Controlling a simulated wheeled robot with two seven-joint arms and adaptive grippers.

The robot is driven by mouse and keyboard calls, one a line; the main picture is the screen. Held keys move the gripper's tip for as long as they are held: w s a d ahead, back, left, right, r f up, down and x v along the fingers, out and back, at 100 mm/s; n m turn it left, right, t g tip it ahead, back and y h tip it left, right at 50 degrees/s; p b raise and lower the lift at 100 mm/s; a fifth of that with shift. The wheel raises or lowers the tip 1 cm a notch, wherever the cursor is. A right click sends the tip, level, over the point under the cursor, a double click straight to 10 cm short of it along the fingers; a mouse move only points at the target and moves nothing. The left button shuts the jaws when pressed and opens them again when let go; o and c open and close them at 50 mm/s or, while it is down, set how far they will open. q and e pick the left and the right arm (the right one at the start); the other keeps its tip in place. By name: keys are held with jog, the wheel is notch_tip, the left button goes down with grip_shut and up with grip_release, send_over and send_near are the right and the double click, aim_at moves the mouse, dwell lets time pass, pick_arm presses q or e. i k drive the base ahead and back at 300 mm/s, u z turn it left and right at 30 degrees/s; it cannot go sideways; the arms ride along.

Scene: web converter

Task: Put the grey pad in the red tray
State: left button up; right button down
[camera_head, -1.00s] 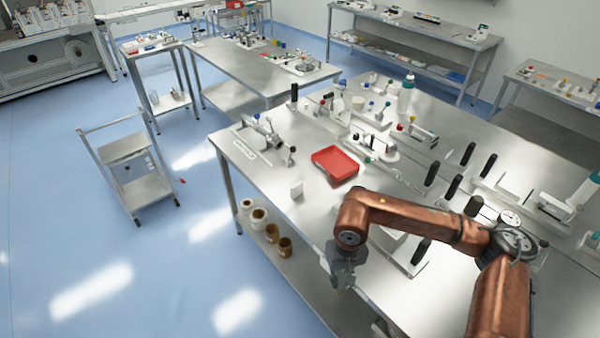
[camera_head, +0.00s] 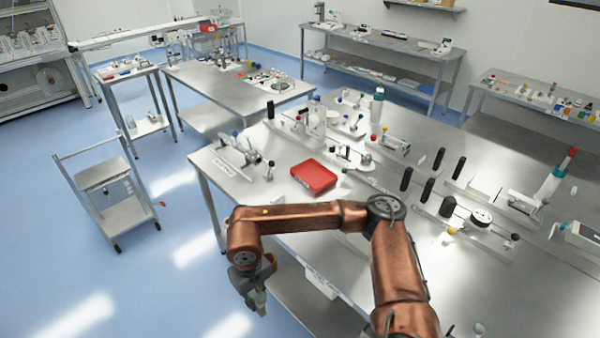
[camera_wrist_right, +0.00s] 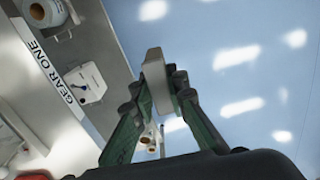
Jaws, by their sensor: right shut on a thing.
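The red tray (camera_head: 314,177) lies on the near left part of the steel table, its shallow inside facing up. My right gripper (camera_head: 256,296) hangs beyond the table's left edge, over the floor side, to the left of and nearer than the tray. In the right wrist view, its fingers (camera_wrist_right: 160,92) are shut on a pale grey block, the grey pad (camera_wrist_right: 154,72), held at the fingertips with blue floor behind. In the head view the pad is too small to make out clearly. My left gripper is in no view.
The steel table (camera_head: 330,222) has bare room around the tray. A lever fixture (camera_head: 240,152) stands left of the tray, and black-handled fixtures (camera_head: 430,185) stand to the right. A "GEAR ONE" label (camera_wrist_right: 55,72) marks the table edge. A cart (camera_head: 110,200) stands on the floor at left.

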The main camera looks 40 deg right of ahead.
aim_at(314, 178)
jog(key=z, duration=0.05)
jog(key=i, duration=1.6)
jog(key=z, duration=1.05)
jog(key=i, duration=1.3)
jog(key=z, duration=0.9)
